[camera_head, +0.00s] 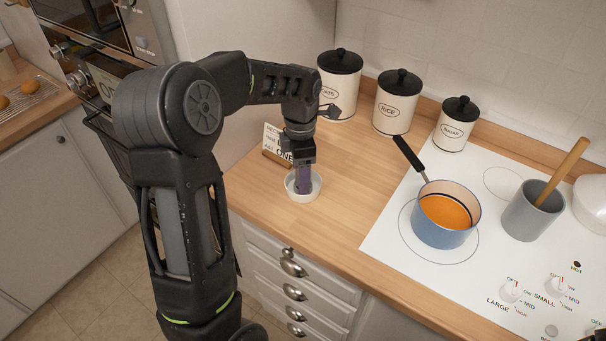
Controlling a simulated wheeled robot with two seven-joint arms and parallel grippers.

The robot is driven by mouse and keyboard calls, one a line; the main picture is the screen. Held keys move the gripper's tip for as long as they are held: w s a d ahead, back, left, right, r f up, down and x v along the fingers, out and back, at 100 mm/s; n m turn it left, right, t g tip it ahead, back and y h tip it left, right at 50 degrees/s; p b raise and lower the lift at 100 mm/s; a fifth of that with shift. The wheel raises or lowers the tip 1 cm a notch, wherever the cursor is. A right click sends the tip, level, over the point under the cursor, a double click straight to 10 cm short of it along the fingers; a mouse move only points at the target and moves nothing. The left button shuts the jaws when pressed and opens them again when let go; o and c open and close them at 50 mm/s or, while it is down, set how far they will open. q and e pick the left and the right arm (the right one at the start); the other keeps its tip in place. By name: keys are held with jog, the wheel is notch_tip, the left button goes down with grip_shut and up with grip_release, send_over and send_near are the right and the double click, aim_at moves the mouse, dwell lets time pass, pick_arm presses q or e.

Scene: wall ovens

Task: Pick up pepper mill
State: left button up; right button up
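My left arm reaches in from the lower left and bends over the wooden counter. My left gripper (303,185) points down, with its tip inside a small white bowl (292,193). Its fingers look like one narrow grey-purple shape, so I cannot tell whether they are open, shut or holding something. I cannot make out a pepper mill; if it is at the bowl, the gripper hides it. My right gripper is not seen; a small dark shape at the lower right corner is too cut off to name.
A recipe card (272,142) stands behind the gripper. Black-lidded canisters (396,103) line the wall. A blue pot (444,225) with orange contents and a grey cup (528,216) with a wooden handle stand on the white cooktop (480,285). Bare counter (345,205) lies right of the bowl.

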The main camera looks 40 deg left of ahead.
pick_arm(q)
jog(key=shift+c, duration=0.4)
grip_shut()
dwell(0.4)
